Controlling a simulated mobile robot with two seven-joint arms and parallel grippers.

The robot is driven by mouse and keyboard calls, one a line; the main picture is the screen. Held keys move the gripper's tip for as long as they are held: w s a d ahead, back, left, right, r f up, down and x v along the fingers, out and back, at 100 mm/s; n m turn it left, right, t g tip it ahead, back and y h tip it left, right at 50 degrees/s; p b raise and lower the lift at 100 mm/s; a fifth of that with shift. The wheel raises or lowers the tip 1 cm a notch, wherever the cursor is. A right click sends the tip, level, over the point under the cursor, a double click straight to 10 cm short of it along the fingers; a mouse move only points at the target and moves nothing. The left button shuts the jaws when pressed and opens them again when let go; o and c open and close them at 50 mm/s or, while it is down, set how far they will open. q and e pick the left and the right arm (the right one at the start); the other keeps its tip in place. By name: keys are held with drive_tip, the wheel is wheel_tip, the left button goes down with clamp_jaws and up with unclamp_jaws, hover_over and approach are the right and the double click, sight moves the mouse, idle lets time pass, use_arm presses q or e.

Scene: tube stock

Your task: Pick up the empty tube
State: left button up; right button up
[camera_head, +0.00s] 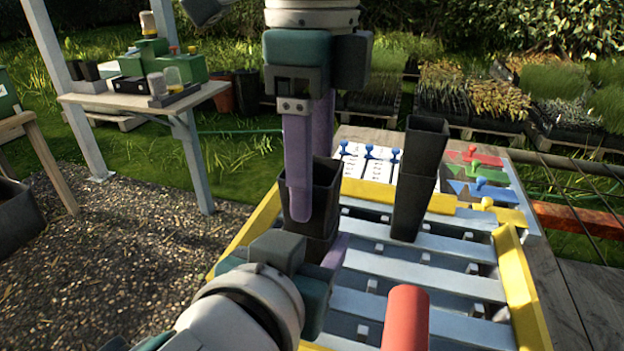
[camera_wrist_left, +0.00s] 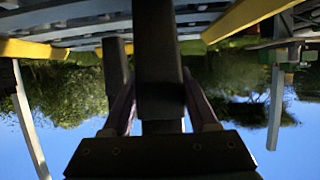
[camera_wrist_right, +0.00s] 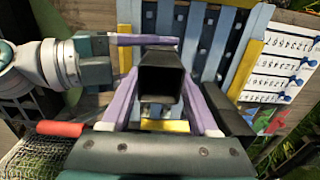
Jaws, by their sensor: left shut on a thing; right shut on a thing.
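A black square tapered tube (camera_head: 325,178) stands upright over the left side of the slatted tray. It looks nested in a second black tube (camera_head: 313,247) below it, though the grippers hide much of both. My right gripper (camera_head: 311,190) comes from above, its purple fingers shut on the upper tube. In the right wrist view the tube's open mouth (camera_wrist_right: 160,80) is dark, between the fingers. My left gripper (camera_head: 322,256) is low, shut on the lower tube, which shows in the left wrist view (camera_wrist_left: 158,60). Another black tube stack (camera_head: 413,200) stands apart on the right.
The slatted tray has yellow side rails (camera_head: 520,285). White cards with blue pins (camera_head: 370,165) and coloured tags (camera_head: 478,180) lie behind it. A red cylinder (camera_head: 405,320) rises in front. A side table (camera_head: 140,100) with green boxes stands at left.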

clamp_jaws()
drive_tip(key=shift+r, duration=0.1)
use_arm(q)
drive_tip(key=o, duration=1.4)
use_arm(e)
wheel_tip(320, 180, up, 10)
